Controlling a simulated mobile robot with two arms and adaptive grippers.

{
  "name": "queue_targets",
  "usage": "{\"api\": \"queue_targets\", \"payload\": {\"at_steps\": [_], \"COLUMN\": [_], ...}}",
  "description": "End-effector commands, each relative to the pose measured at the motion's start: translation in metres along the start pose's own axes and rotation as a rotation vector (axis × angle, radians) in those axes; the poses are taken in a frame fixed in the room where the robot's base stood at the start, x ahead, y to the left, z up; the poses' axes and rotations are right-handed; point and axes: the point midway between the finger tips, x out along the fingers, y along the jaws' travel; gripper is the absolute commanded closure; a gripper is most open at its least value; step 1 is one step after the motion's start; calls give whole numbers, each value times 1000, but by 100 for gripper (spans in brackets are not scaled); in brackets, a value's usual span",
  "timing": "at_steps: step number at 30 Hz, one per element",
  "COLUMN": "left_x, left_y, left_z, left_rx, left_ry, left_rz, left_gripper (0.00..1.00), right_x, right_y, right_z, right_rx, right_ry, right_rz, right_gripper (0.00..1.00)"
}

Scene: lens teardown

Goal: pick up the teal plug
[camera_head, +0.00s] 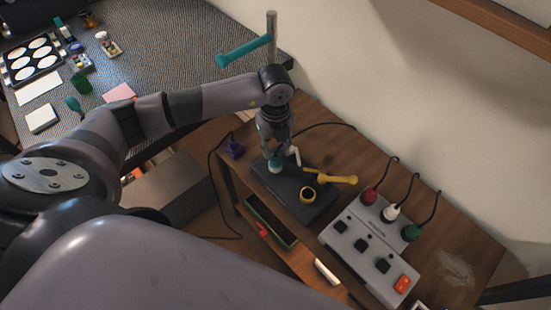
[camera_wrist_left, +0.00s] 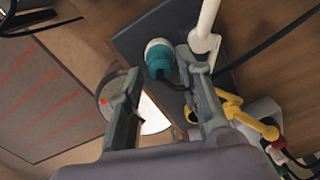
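The teal plug (camera_head: 275,167) has a pale, whitish end and sits on a dark grey slab (camera_head: 313,212) on the wooden bench. In the left wrist view the teal plug (camera_wrist_left: 157,56) shows just beyond and between the fingertips, closer to the right-hand finger. My left gripper (camera_head: 272,152) points down over the plug from above. In the left wrist view my left gripper (camera_wrist_left: 158,65) has its fingers apart, with nothing held between them. Whether a finger touches the plug cannot be told. My right gripper is not in view.
A white handle (camera_wrist_left: 204,30) stands close beside the right-hand finger. A grey power strip (camera_head: 368,250) holds red, white and green plugs. Black cables cross the bench.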

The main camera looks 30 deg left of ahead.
Motion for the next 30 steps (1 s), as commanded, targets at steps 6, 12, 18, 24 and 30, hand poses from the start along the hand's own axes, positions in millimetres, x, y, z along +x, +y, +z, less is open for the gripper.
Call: {"api": "queue_targets", "payload": {"at_steps": [6, 12, 18, 24, 30], "left_x": [30, 35, 35, 35, 34], "left_y": [1, 1, 1, 1, 1], "left_z": [-3, -3, -3, -3, -3], "left_rx": [-2, 0, 0, 0, 0], "left_ry": [1, 0, 0, 0, 0], "left_rz": [1, 0, 0, 0, 0], "left_gripper": [67, 67, 74, 87, 100], "right_x": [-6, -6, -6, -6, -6], "right_y": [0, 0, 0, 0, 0], "right_z": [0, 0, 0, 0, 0], "right_rx": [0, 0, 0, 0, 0], "right_ry": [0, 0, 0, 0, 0], "right_rz": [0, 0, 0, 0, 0], "right_gripper": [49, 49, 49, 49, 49]}}
